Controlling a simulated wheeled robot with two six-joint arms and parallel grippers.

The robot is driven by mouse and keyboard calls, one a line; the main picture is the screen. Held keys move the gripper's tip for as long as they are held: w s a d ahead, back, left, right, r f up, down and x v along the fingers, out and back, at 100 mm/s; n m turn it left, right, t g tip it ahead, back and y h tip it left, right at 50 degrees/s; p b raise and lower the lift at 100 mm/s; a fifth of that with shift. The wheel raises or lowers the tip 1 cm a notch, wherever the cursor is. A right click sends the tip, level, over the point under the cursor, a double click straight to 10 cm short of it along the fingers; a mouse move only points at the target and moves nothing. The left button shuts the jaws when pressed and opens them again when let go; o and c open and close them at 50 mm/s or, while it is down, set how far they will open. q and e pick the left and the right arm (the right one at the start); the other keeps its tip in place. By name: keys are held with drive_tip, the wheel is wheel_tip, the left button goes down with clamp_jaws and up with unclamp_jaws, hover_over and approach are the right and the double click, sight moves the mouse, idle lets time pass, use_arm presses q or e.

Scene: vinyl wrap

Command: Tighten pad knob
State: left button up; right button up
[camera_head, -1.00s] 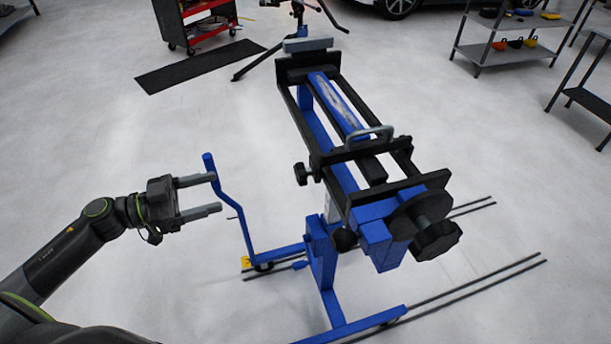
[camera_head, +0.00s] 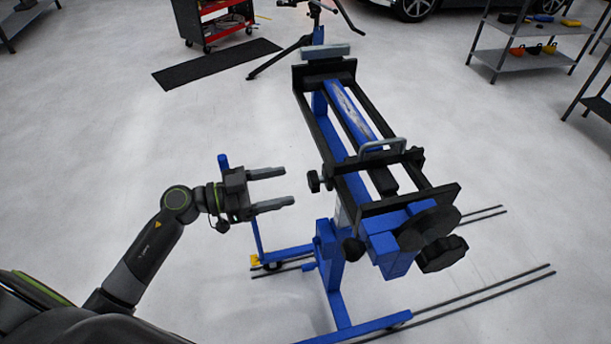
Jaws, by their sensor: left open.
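A blue and black stand (camera_head: 331,262) with a long frame fills the middle right of the head view. A small black knob (camera_head: 315,181) sticks out from the frame's left side. A larger black lobed knob (camera_head: 443,254) sits at the frame's near end, and another dark knob (camera_head: 353,249) is below the frame. I cannot tell which is the pad knob. My left gripper (camera_head: 288,188) is open and empty. Its fingers point right toward the small side knob, and appear a little apart from it. My right gripper is not in view.
A blue upright handle (camera_head: 224,162) of the stand is partly hidden behind my left gripper. Thin dark rails (camera_head: 480,293) lie on the floor. A red tool cart (camera_head: 213,20), a black mat (camera_head: 217,64) and shelves (camera_head: 530,38) stand far back. Floor at left is clear.

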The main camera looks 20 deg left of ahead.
sight(309, 180)
use_arm(q)
drive_tip(key=shift+p+x, duration=0.55)
drive_tip(key=shift+x, duration=2.65)
drive_tip(key=c, duration=1)
